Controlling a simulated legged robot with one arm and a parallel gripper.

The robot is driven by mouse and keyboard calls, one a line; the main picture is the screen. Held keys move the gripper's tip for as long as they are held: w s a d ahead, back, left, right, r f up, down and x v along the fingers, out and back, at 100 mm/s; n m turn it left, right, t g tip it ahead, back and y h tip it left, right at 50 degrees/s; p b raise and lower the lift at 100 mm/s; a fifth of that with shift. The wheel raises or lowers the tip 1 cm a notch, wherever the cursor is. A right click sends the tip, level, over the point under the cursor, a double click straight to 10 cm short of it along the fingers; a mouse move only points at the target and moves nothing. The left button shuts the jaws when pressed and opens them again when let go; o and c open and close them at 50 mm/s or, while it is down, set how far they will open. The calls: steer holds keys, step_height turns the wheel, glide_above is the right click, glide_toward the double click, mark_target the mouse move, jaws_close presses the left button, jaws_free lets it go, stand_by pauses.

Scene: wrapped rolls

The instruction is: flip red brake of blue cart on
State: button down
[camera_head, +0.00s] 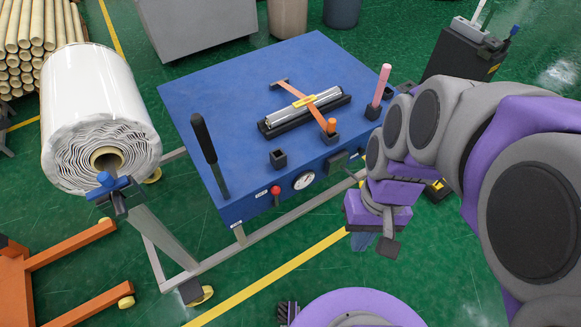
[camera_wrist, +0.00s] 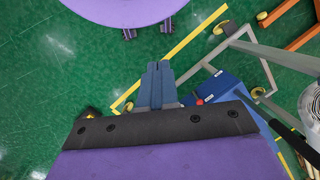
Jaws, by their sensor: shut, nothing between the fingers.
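The blue cart (camera_head: 220,95) stands in the middle of the head view, on a grey metal frame. A small red knob (camera_head: 276,190) sits on its front face, left of a round gauge (camera_head: 304,180); it is the only red control I see there. In the wrist view the cart (camera_wrist: 228,87) is at the lower right, and a red spot (camera_wrist: 199,101) shows just above the wrist's dark edge. My gripper (camera_head: 374,244) is in front of the cart's right part, apart from the knob and to its right. Its fingers (camera_wrist: 154,66) are shut and empty.
A black handle (camera_head: 204,140) rises at the cart's left front corner. A wrapped white roll (camera_head: 95,110) is left, with an orange frame (camera_head: 70,265) below it. A black box (camera_head: 465,58) stands right. Green floor with a yellow line (camera_head: 270,280) is open in front.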

steer(key=w+a+f+n+g+y+p, duration=0.1)
steer(key=w+a+f+y+p, duration=0.3)
steer(key=w, duration=0.9)
steer(key=w+a+f+y+b, duration=0.15)
steer(key=w+f, duration=0.45)
steer(key=w, duration=0.6)
steer(key=w+d+f+t+y+p, duration=0.1)
steer(key=w+f, duration=0.4)
steer(key=f, duration=0.7)
steer(key=w+d+f+t+y+p, duration=0.1)
steer(key=w+f, duration=0.5)
steer(key=f, duration=0.6)
steer(key=shift+d+y+p, duration=0.35)
steer(key=shift+y+p, duration=0.35)
steer(key=shift+y, duration=0.35)
steer(key=b, duration=0.2)
glide_toward(276, 197)
steer(key=a+b, duration=0.1)
steer(key=a, duration=0.2)
steer(key=shift+w+a, duration=0.1)
steer(key=shift+a, duration=0.1)
